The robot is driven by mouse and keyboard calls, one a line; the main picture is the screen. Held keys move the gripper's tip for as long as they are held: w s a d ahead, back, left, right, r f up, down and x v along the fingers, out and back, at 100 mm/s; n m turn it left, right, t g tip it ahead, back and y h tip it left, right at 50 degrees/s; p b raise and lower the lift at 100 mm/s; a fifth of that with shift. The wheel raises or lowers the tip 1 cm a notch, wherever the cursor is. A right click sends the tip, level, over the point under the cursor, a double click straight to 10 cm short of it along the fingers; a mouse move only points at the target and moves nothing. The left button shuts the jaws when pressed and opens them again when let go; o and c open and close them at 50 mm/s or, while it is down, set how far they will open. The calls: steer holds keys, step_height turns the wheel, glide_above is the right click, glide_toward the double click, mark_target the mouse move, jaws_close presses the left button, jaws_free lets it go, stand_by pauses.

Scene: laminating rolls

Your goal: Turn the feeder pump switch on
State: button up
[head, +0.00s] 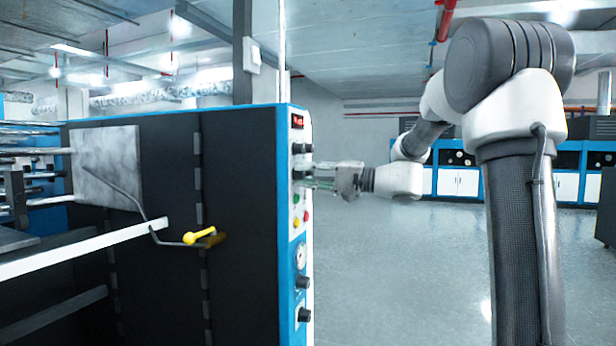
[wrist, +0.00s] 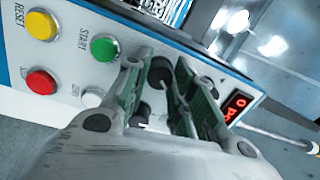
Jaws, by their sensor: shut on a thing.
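The control panel (head: 301,225) is the narrow white and blue face of the dark machine. It carries black knobs, including an upper one (head: 302,150) under the red display. My gripper (head: 308,181) reaches the panel from the right, just below that knob. In the wrist view my gripper (wrist: 165,66) has its green-sided fingers on either side of a black knob (wrist: 160,71) and is shut on it.
The wrist view shows a green START button (wrist: 104,48), a yellow RESET button (wrist: 41,25), a red button (wrist: 41,82), a white button (wrist: 92,96) and a red display (wrist: 236,105). Floor right of the panel is clear.

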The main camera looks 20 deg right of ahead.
steer(key=shift+m+t, duration=0.4)
steer(key=shift+m, duration=2)
steer(key=o, duration=1)
steer(key=shift+o, duration=0.2)
steer(key=r+v, duration=0.1)
steer(key=v, duration=1.1)
steer(key=shift+f, duration=0.4)
